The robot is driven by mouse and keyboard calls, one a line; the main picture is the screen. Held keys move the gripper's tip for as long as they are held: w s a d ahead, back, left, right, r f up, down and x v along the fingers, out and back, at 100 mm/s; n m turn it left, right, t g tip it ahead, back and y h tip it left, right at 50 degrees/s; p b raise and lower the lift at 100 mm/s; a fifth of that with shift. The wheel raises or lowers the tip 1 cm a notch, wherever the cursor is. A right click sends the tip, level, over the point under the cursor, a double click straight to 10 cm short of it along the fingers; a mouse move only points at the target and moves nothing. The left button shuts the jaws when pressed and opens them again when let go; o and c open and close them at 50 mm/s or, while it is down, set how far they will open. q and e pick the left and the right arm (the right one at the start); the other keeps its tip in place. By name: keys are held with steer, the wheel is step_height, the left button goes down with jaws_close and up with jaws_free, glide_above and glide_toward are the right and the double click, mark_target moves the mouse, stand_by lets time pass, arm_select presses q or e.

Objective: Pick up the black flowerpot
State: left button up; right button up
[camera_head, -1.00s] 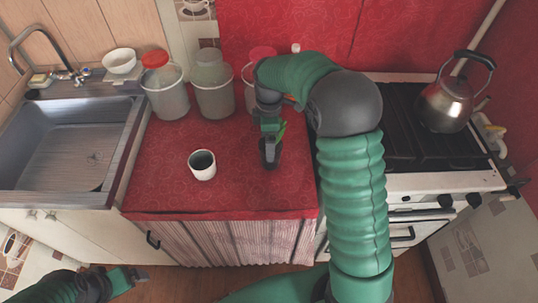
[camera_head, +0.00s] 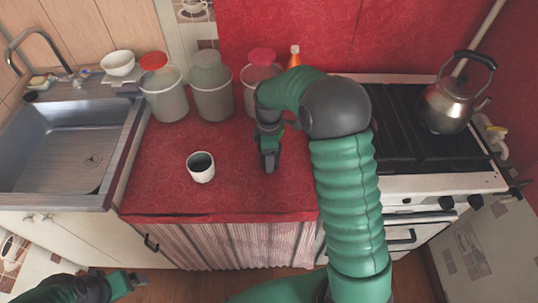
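My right gripper (camera_head: 269,164) points down over the red counter, right of its middle. A dark shape at its fingers blends with them, so I cannot clearly make out the black flowerpot or whether the fingers are shut on it. A bit of green shows beside the wrist, and I cannot tell whether it is leaf or arm. My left gripper (camera_head: 136,280) is low at the left, in front of the counter and away from everything on it; its finger gap is too small to judge.
A white cup (camera_head: 201,168) stands on the red counter (camera_head: 165,190), left of my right gripper. A sink (camera_head: 70,150) is left; a stove with a kettle (camera_head: 450,103) is right.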

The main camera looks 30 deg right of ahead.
steer(key=c, duration=0.6)
steer(key=shift+d, duration=0.1)
